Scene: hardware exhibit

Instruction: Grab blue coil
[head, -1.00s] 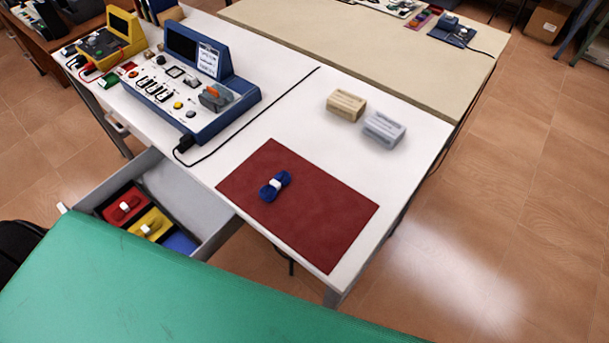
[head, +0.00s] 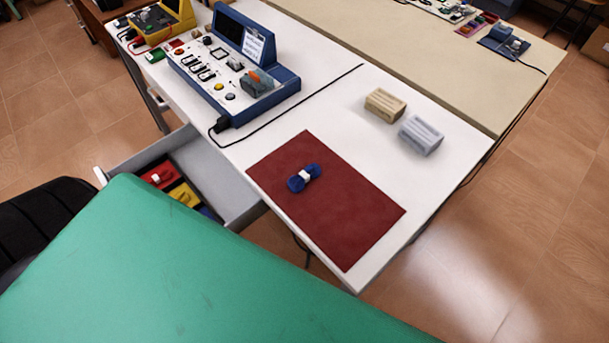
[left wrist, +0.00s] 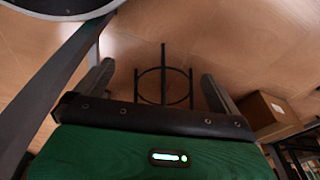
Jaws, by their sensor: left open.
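The blue coil (head: 304,177) is a small blue bundle with a white band around its middle. It lies on the dark red mat (head: 345,215) on the white table, left of the mat's centre. No gripper is near it in the head view. My left gripper (left wrist: 156,72) shows only in the left wrist view, with its two fingers wide apart and nothing between them. It points over brown floor, and the coil is not in that view. My right gripper is in neither view.
An open drawer (head: 243,208) holds red and yellow pieces. A blue console (head: 240,75) with a black cable stands behind. Tan (head: 385,105) and grey (head: 420,135) blocks sit right of the mat. The left wrist view shows a cardboard box (left wrist: 265,112) and a dark stool frame (left wrist: 163,72).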

